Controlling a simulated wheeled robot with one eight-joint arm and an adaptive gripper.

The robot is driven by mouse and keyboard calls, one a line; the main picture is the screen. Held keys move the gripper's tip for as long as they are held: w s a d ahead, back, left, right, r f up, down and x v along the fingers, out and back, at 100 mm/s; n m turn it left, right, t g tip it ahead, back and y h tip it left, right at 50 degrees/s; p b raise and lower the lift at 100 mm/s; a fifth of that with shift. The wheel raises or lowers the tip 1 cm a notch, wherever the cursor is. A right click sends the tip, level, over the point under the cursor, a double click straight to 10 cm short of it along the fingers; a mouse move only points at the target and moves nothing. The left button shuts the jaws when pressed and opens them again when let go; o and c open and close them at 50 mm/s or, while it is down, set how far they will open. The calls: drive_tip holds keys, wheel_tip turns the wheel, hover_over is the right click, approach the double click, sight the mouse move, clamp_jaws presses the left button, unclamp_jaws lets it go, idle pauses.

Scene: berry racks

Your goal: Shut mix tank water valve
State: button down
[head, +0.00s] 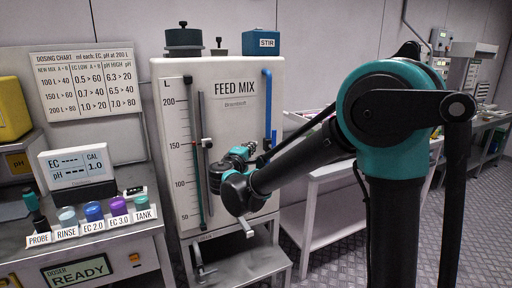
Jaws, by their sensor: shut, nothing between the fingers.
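The FEED MIX tank (235,115) is a pale upright box with a litre scale and a sight tube on its front. A blue water pipe (267,95) runs down the right of its front. A small blue part, perhaps the valve handle (274,137), shows by the pipe's lower end; its setting is too small to tell. My gripper (255,147) is shut and empty in front of the tank, just left of the pipe's lower end. My wrist and forearm partly cover this area, so I cannot tell whether the fingers touch the valve.
A silver lever (247,228) shows low at the tank's front, above a metal step (240,255). On the left, a bench holds an EC/pH meter (78,168) and several labelled bottles. A white table (330,180) stands right of the tank. Floor shows beyond it.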

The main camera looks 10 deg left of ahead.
drive_tip(key=w+d, duration=0.4)
drive_tip(key=w, duration=0.5)
drive_tip(key=shift+w+d, duration=0.35)
drive_tip(key=shift+d, duration=0.05)
drive_tip(key=shift+w+d+r+m+g, duration=0.2)
drive_tip(key=shift+d+r+m+g, duration=0.1)
drive_tip(key=shift+m+g, duration=0.2)
drive_tip(key=w+d+f+m+g+y, duration=0.1)
drive_tip(key=w+d+m+g+y, duration=0.3)
drive_tip(key=d+m+g+y, duration=0.2)
drive_tip(key=shift+w+d+f+m+g+y, duration=0.15)
drive_tip(key=shift+w+d+m+g+y, duration=0.3)
drive_tip(key=shift+g, duration=0.65)
drive_tip(key=shift+s+a, duration=0.1)
drive_tip(key=shift+s, duration=0.05)
drive_tip(key=shift+r, duration=0.8)
